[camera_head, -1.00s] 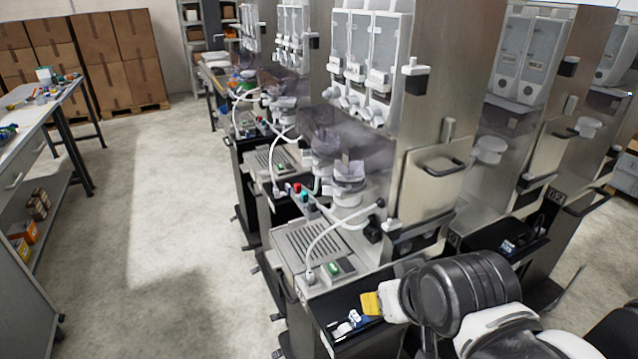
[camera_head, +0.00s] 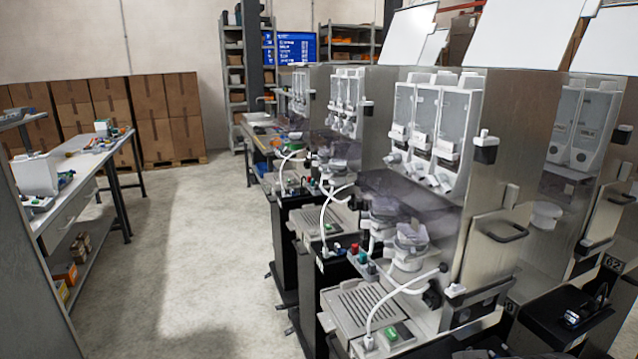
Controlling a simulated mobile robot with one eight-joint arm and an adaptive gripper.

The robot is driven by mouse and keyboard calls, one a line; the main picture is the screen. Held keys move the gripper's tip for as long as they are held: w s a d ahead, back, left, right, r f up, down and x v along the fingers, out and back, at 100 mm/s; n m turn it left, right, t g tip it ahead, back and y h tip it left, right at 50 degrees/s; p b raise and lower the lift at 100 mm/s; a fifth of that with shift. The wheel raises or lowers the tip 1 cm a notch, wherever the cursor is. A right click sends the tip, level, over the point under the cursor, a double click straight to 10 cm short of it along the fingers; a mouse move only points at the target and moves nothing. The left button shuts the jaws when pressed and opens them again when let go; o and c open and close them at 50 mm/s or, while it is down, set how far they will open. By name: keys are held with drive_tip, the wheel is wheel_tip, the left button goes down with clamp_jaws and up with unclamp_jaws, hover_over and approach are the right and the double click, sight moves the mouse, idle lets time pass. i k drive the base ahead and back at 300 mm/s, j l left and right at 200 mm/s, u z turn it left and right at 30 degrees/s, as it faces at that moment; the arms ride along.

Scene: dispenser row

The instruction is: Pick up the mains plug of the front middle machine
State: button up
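A row of steel dispenser machines runs from the near right to the back; the nearest full one (camera_head: 518,150) has several clear hoppers and a drip tray (camera_head: 362,303). A white hose (camera_head: 400,297) arcs over its counter to a fitting beside a green switch (camera_head: 397,332). At the lower right, a black open tray (camera_head: 545,322) by a "02" label holds a small dark, blue-marked object (camera_head: 575,317) with a thin dark loop; I cannot tell if it is a mains plug. I cannot tell which machine is the front middle one. My gripper is out of view.
A workbench (camera_head: 75,175) with small items stands at the left. Stacked cardboard boxes (camera_head: 155,115) and shelving (camera_head: 240,75) stand at the back. The concrete floor (camera_head: 200,240) between bench and machines is clear.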

sight(364, 241)
drive_tip(key=i+j+z, duration=0.2)
drive_tip(key=j+z, duration=0.25)
drive_tip(key=j, duration=0.5)
drive_tip(key=j+z, duration=0.45)
drive_tip(key=j, duration=0.5)
drive_tip(key=k+j+z, duration=0.1)
drive_tip(key=j+z, duration=0.35)
drive_tip(key=j, duration=0.55)
drive_tip(key=i+j+z, duration=0.2)
drive_tip(key=j, duration=0.15)
drive_tip(key=i+j+z, duration=0.2)
drive_tip(key=j, duration=0.15)
drive_tip(key=i+j+z, duration=0.2)
drive_tip(key=j, duration=0.15)
drive_tip(key=i+j+z, duration=0.2)
drive_tip(key=j, duration=0.25)
drive_tip(key=j+z, duration=0.2)
drive_tip(key=j, duration=0.2)
